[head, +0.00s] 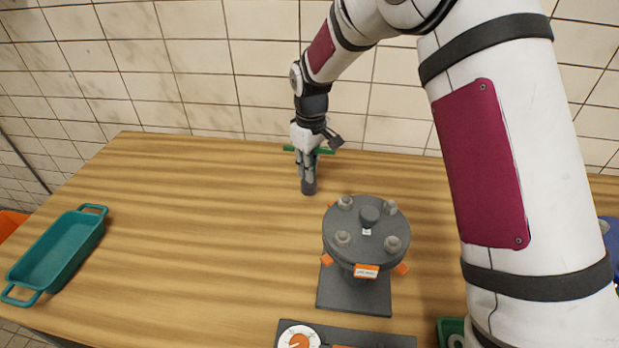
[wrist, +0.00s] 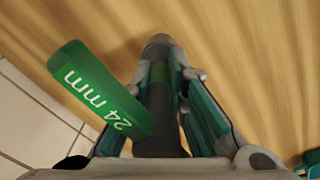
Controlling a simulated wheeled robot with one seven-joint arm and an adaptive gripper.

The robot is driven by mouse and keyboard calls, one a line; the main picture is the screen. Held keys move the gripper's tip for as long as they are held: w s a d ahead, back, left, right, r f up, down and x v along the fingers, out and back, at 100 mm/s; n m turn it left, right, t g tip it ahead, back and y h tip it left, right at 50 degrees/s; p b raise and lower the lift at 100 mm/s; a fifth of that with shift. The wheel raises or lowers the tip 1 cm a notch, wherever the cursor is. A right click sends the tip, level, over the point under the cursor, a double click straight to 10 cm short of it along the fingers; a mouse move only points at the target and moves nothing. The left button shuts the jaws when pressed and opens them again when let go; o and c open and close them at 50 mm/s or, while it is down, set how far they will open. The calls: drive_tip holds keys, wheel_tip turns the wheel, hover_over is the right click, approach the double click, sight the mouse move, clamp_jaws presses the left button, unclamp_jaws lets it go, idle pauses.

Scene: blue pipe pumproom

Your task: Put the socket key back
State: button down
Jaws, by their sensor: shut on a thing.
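The socket key has a dark grey shaft with a socket end (head: 309,187) and a green cross handle marked "24 mm" (wrist: 95,92). In the head view it is upright at the back of the table, its socket end down at or just above the wood; I cannot tell if it touches. My gripper (head: 306,168) points down and is shut on the shaft, just under the green handle. In the wrist view my gripper's fingers (wrist: 172,95) lie on both sides of the shaft. A round grey flange with several bolts (head: 352,245) stands to the right and nearer.
A teal tray (head: 62,250) with handles lies at the left. A dark panel with a white-and-orange dial (head: 298,338) is at the front edge of view. A green container (head: 451,328) shows partly beside my arm. The left middle of the table is clear; a tiled wall (head: 200,60) stands behind.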

drive_tip(key=shift+f, duration=1.45)
drive_tip(key=shift+f, duration=0.1)
drive_tip(key=c, duration=1.6)
unclamp_jaws()
drive_tip(key=shift+f, duration=0.1)
